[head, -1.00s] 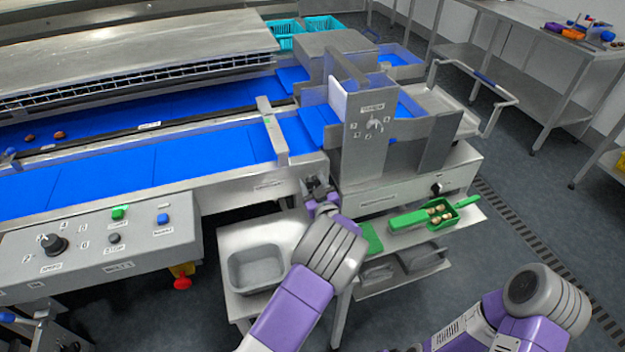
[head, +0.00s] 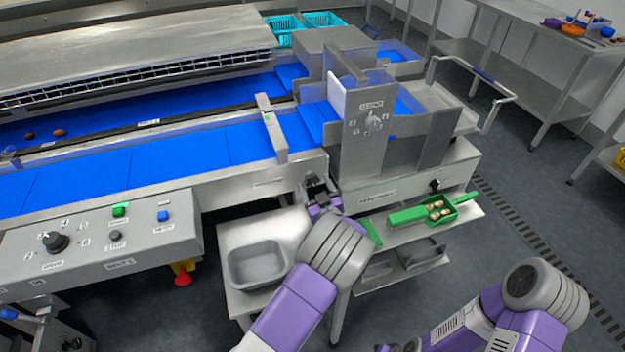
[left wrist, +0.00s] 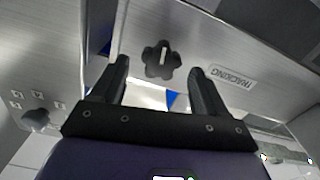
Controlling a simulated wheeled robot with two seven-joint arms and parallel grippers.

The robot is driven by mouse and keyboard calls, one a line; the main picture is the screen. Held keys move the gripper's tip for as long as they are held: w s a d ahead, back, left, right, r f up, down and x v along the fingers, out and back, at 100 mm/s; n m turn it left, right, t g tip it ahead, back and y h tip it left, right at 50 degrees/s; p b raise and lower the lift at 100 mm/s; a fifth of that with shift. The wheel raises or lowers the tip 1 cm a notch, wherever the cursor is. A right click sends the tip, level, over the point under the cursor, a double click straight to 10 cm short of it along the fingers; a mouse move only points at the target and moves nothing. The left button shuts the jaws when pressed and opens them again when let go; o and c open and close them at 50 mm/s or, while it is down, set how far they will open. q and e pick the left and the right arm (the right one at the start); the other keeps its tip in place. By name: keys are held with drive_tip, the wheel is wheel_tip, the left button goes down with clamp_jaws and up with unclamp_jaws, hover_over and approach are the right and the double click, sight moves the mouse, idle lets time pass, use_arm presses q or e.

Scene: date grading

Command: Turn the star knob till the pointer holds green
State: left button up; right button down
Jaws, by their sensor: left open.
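The dark star knob (left wrist: 162,59), with a pale bar on its face, sits on a metal panel beside a TRACKING label (left wrist: 231,76) in the left wrist view. My left gripper (left wrist: 160,82) is open. Its two black fingers stand either side of the knob in that picture, and I see no contact. A small green mark (head: 268,118) shows on the bar across the belt; no pointer can be made out.
A control panel (head: 140,252) with a black knob and buttons stands at left. Below the machine are a grey tub (head: 258,282) and a green scoop (head: 441,216) on shelves. Another dark knob (head: 435,186) is farther right on the front.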

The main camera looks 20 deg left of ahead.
use_arm(q)
drive_tip(key=shift+p+v, duration=0.3)
drive_tip(key=shift+v, duration=1.95)
